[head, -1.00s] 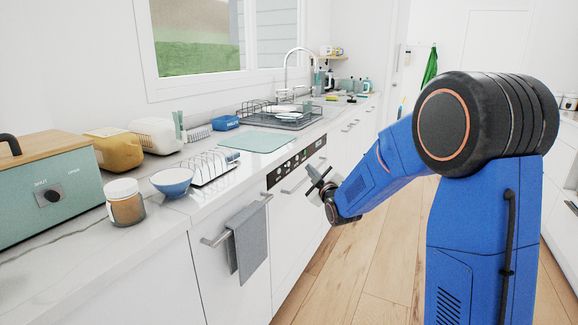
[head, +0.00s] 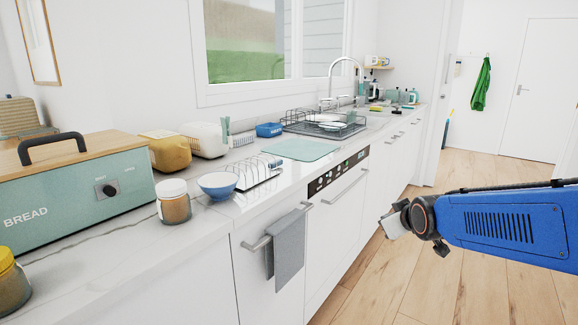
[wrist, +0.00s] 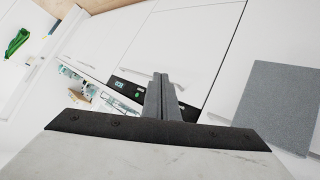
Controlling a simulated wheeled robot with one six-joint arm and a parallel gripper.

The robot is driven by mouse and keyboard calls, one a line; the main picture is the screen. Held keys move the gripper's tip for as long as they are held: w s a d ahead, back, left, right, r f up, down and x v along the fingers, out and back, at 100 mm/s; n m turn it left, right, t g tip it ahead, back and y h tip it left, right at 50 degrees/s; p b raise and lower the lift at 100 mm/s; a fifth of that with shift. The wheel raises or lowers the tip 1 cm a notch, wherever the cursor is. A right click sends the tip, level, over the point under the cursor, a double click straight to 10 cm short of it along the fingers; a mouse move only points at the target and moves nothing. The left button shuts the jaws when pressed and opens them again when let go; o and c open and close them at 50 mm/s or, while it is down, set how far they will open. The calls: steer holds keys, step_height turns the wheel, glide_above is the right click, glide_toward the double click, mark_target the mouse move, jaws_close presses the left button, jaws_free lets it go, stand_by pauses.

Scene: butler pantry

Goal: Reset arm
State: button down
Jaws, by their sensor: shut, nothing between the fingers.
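My gripper (head: 392,221) is at the end of my blue arm, on the right of the head view. It hangs over the wooden floor, in front of the white cabinet fronts and apart from them. In the wrist view the two grey fingers (wrist: 161,97) are together, with nothing held between them. Beyond the fingers in that view are the black dishwasher control strip (wrist: 135,92) and a grey towel (wrist: 277,100).
On the counter at left stand a green bread box (head: 80,195), a brown jar (head: 173,203), a blue bowl (head: 217,186) and a toast rack (head: 258,175). A dish rack (head: 325,124) is by the sink. The towel (head: 286,248) hangs from a front handle. Floor behind the arm is clear.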

steer(key=s+f+m+g, duration=0.2)
steer(key=s+f+g, duration=0.1)
steer(key=s, duration=1.2)
steer(key=s+d+f+m+g, duration=0.1)
steer(key=s+f+m+g, duration=0.2)
steer(key=s, duration=1.3)
steer(key=shift+f+g, duration=0.3)
steer(key=shift+w+d, duration=0.1)
steer(key=shift+w, duration=0.05)
